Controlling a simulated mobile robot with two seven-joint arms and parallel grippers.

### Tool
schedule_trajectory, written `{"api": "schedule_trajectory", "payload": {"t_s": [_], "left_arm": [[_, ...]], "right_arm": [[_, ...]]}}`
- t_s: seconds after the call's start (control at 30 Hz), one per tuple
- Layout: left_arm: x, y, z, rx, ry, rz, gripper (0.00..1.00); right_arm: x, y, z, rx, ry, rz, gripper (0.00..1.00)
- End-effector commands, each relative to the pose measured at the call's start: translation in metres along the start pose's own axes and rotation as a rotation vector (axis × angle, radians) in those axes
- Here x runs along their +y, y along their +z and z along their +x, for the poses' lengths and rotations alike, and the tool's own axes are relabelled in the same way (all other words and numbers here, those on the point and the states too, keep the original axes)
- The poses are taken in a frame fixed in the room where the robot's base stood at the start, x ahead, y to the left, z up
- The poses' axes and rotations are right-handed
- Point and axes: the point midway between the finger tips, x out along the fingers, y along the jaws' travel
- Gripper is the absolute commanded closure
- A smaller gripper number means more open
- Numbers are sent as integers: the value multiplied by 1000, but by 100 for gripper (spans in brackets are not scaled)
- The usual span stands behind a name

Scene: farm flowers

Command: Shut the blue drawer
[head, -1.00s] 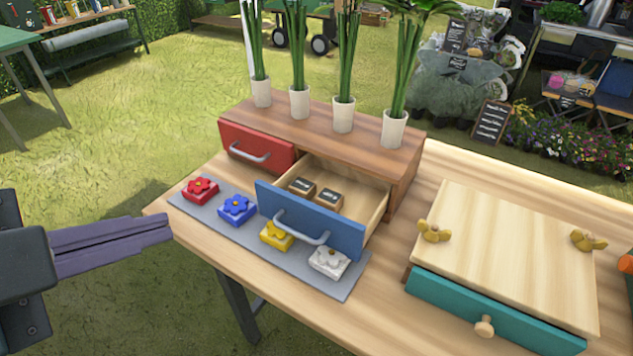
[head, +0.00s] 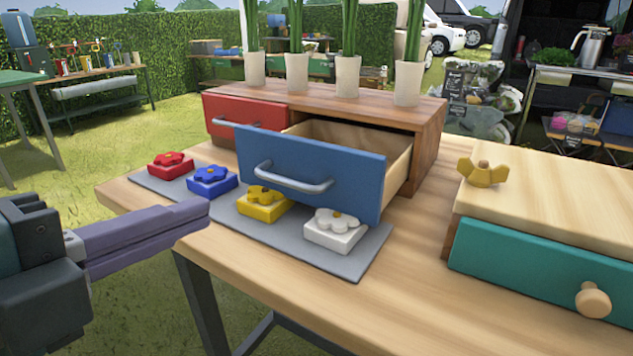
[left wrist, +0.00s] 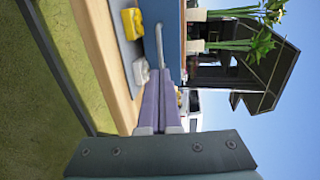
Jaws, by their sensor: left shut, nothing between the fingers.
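The blue drawer (head: 312,172) stands pulled out of the wooden cabinet (head: 428,150), with a grey bar handle (head: 292,178) on its front. My left gripper (head: 205,210) is shut and empty, with its purple fingers pointing right, in front of and to the left of the drawer, apart from it in the head view. The left wrist view shows the shut fingers (left wrist: 158,78) pointing toward the drawer's blue front (left wrist: 172,40); the gap is hard to judge there. My right gripper is not in view.
Red, blue, yellow and white flower blocks (head: 336,230) sit on a grey mat (head: 290,242) below the drawer. A closed red drawer (head: 240,122) is beside it. White pots with stems stand on the cabinet. A box with a teal drawer (head: 540,272) stands at right.

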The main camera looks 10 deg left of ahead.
Motion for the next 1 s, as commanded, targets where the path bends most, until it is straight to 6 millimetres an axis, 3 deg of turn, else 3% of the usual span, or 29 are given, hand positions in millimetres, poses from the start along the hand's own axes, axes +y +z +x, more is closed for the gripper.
{"api": "schedule_trajectory", "payload": {"t_s": [0.3, 0.5, 0.7, 1.0], "left_arm": [[1, 0, 65, 0, -4, -5, 100], [1, -1, 95, 1, -1, -4, 100], [1, -1, 106, 1, 1, -4, 100], [0, -1, 107, 1, 1, -3, 100]], "right_arm": [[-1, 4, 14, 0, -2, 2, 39], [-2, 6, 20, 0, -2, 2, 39], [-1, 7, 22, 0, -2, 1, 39], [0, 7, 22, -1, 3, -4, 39]]}}
